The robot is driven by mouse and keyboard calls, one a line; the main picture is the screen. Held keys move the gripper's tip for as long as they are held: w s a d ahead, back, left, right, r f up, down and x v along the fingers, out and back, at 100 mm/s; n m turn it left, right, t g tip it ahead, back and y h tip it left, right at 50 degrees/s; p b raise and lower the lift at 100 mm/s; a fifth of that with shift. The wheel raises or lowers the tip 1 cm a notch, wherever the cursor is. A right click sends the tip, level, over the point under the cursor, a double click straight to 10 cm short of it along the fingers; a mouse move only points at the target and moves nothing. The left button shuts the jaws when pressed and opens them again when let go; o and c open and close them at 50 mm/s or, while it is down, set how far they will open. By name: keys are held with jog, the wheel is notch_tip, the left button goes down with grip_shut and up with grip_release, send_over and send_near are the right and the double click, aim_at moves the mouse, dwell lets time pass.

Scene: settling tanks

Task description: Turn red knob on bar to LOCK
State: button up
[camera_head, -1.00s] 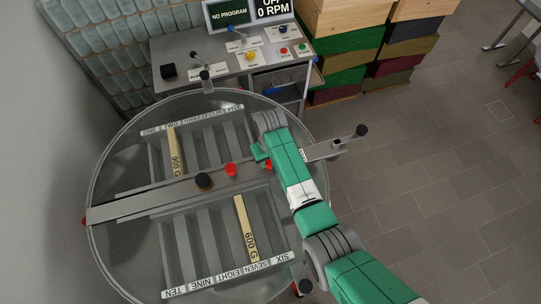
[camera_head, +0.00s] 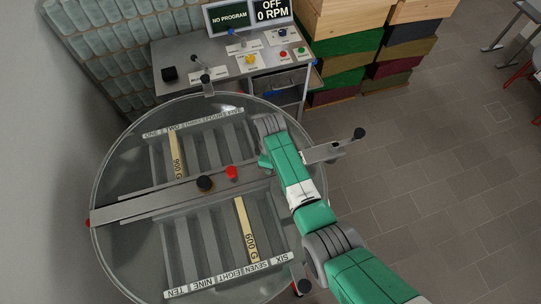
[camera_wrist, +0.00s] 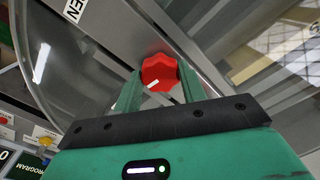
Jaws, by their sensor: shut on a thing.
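A faceted red knob (camera_wrist: 160,73) with a white pointer line sits on the grey metal bar (camera_wrist: 130,32) in the wrist view. The line points to the lower left. My gripper (camera_wrist: 160,87) has a green finger on each side of the knob and is shut on it. In the head view my gripper (camera_head: 265,163) is low over the right part of the bar (camera_head: 150,203), and my wrist hides the held knob there. Another red knob (camera_head: 231,172) and a black knob (camera_head: 205,183) stand on the bar to the left. No LOCK marking is readable.
The bar crosses a round clear-walled tank (camera_head: 97,190) holding slatted frames with 900 G and 600 G strips. A black-knobbed handle (camera_head: 359,133) stands out at the right. A control bench (camera_head: 215,75) with buttons and screens is behind. Open floor lies right.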

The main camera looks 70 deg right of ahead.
jog(key=shift+n, duration=0.9)
jog(key=o, duration=1)
notch_tip(320, 180, up, 8)
jog(key=shift+f+p, duration=0.1)
jog(key=shift+p, duration=0.25)
